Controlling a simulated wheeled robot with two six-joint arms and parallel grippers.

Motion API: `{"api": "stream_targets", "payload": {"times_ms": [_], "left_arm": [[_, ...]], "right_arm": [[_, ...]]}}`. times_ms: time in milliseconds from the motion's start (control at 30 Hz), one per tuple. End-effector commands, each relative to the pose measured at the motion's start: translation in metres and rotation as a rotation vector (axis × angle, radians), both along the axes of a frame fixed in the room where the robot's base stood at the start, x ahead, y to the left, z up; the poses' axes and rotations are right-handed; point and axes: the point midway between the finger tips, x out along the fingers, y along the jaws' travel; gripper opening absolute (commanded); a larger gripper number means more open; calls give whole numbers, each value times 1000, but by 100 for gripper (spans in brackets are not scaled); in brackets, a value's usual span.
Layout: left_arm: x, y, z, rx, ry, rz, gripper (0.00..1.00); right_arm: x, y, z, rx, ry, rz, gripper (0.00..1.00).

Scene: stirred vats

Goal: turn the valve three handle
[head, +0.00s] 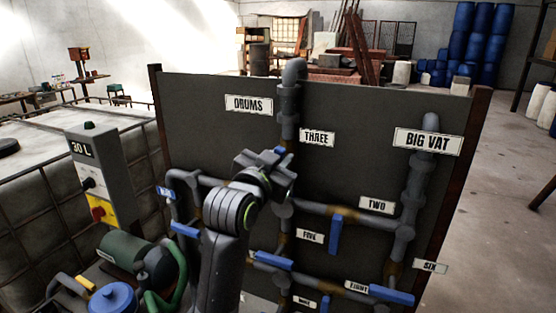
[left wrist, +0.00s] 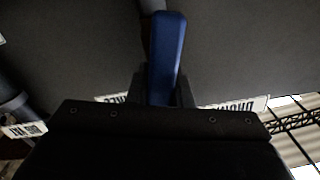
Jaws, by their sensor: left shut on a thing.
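The valve three handle is blue; only a small piece of it (head: 280,150) shows past my gripper in the head view, just left of the THREE label (head: 317,138). In the left wrist view the blue handle (left wrist: 166,55) stands up between the two dark fingers. My left gripper (head: 277,165) is shut on this handle, in front of the grey vertical pipe (head: 289,105). The gripper hides most of the handle and the valve body. My right gripper is in neither view.
A control box marked 30 L (head: 92,165) and a green motor (head: 128,250) stand left.

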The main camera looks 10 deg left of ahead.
Motion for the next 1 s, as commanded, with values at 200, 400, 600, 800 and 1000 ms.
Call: {"api": "stream_targets", "payload": {"times_ms": [200, 400, 600, 800, 1000], "left_arm": [[0, -3, -3, 203, -40, 1, 0], [-1, -5, -5, 390, -76, 0, 0], [-1, -7, -7, 576, -113, 0, 0], [-2, -9, -10, 762, -149, 0, 0], [-2, -10, -12, 940, -185, 1, 0]], "right_arm": [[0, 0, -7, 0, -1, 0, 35], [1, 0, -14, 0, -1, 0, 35], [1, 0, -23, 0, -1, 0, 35], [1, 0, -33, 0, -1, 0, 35], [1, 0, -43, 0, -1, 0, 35]]}}
